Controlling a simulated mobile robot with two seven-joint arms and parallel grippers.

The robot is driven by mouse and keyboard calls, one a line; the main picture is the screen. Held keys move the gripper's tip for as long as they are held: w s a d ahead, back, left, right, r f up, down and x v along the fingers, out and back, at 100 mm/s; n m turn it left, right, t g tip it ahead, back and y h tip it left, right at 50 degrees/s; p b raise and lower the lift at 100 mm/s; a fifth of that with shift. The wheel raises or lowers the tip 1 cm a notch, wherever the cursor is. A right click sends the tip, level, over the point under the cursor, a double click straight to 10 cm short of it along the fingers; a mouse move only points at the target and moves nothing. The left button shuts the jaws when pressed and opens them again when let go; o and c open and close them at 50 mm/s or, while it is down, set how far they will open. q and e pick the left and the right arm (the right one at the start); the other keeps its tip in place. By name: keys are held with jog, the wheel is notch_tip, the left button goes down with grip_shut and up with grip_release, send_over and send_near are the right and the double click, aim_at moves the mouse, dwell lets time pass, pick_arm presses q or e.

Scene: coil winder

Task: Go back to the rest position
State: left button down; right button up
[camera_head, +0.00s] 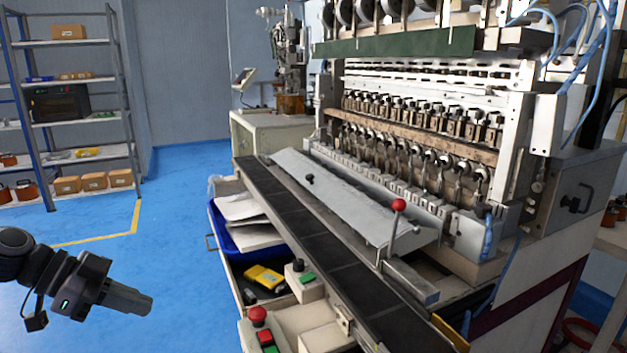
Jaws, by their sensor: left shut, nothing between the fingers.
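My left gripper (128,297) is at the lower left, held over the blue floor. Its fingers point right, toward the machine's front, and are shut with nothing between them. It is clear of the machine and its open drawer. The coil winder (430,150) fills the right half of the view. A lever with a red ball knob (398,205) stands at the right end of its grey sloped cover (345,195). My right gripper is not in view.
An open drawer (233,270) with a blue bin (232,233) and a yellow device (264,277) sticks out at the machine's front. A red button (258,314) sits below it. Shelves with boxes (78,100) stand at the back left. The blue floor (175,215) between is free.

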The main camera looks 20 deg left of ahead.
pick_arm(q)
jog(key=s+d+f+n+t+y, duration=0.15)
jog(key=d+f+n+t, duration=0.45)
jog(key=f, duration=1)
jog(key=s+d+f+n+g+y+p, duration=0.1)
jog(key=s+d+f+n+y, duration=0.2)
jog(key=s+d+f, duration=0.8)
jog(key=d+f+y, duration=0.1)
jog(key=d+y, duration=0.1)
jog(key=shift+s+d+p, duration=0.15)
jog(key=shift+d+p, duration=0.15)
jog(key=shift+d, duration=0.05)
